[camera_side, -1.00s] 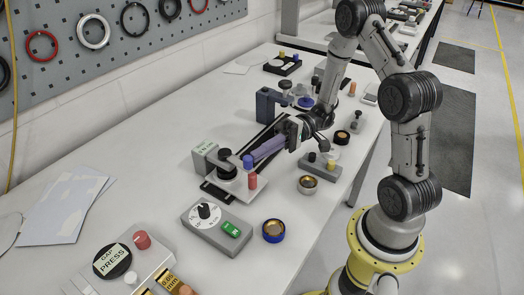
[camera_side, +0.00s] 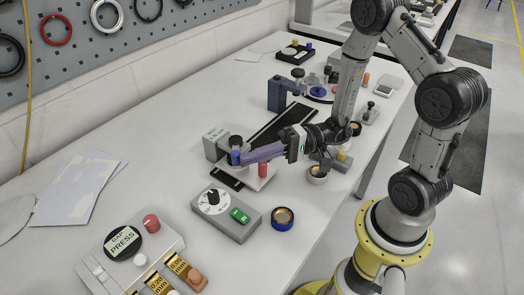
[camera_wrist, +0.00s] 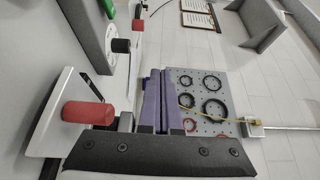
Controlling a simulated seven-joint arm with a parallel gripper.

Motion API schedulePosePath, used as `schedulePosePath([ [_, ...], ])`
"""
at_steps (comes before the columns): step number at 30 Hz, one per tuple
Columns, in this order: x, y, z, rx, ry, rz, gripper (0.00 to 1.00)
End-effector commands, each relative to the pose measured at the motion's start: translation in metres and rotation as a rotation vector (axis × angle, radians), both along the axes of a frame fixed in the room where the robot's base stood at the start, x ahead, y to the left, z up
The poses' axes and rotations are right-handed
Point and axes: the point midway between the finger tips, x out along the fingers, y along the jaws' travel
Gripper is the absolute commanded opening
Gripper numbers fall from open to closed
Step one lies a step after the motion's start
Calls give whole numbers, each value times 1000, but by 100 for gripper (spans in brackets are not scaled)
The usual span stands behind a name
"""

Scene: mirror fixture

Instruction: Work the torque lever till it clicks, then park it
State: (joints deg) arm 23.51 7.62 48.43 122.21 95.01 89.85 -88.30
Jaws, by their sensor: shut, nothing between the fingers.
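The torque lever fixture shows in the side view as a grey block (camera_side: 214,146) with a label, a round black hub (camera_side: 236,142), a blue lever knob (camera_side: 236,158) and a red post (camera_side: 262,169) on a white plate. The red post (camera_wrist: 85,114) also shows at the left of the wrist view. My gripper (camera_side: 242,157) is shut and empty, its long purple fingers lying level with their tips at the blue knob. Whether they touch it I cannot tell.
A grey box with a dial (camera_side: 214,200) and green switch (camera_side: 240,215) stands in front. A blue-rimmed cup (camera_side: 283,217) sits beside it. A gauge press block (camera_side: 125,250) is nearer. A dark rail (camera_side: 278,127) runs behind. The table's left side is mostly clear.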

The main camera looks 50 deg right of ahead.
Motion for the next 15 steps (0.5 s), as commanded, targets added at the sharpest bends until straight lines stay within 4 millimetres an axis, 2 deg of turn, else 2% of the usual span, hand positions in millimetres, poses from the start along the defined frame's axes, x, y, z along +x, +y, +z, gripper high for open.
schedulePosePath([
  [9,14,23,0,0,0,4,0],
  [15,18,26,0,0,0,1,0],
])
